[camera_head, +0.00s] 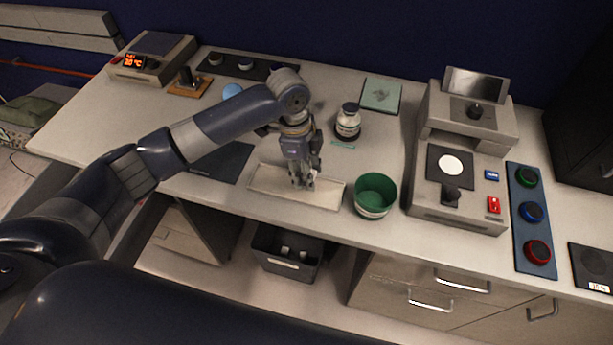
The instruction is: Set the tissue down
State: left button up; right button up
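My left gripper (303,184) points down over a shallow pale tray (265,182) near the front edge of the counter. Its fingers look close together, but the view is too small to show whether they are shut. A small whitish patch shows beside the fingertips. It may be the tissue, but I cannot tell for sure, nor whether it touches the tray. No other tissue can be made out. My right gripper is not in view.
A green cup (374,194) stands just right of the tray. Behind are a lidded jar (348,122) and a green pad (380,95). A grey machine (462,150) stands to the right. A dark mat (222,162) lies left, and a grey bin (286,254) stands below.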

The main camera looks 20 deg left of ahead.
pick_arm(q)
notch_tip(320, 180, down, 2)
jog(key=shift+s+f+p, duration=0.1)
jog(key=shift+p, duration=0.45)
jog(key=shift+f, duration=0.55)
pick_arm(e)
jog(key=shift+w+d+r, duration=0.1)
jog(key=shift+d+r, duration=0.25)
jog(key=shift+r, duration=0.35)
pick_arm(q)
jog(key=shift+f, duration=0.1)
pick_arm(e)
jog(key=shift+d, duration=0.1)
pick_arm(q)
jog(key=o, duration=0.7)
jog(key=shift+c, duration=0.2)
notch_tip(320, 180, up, 12)
jog(key=a+b, duration=0.2)
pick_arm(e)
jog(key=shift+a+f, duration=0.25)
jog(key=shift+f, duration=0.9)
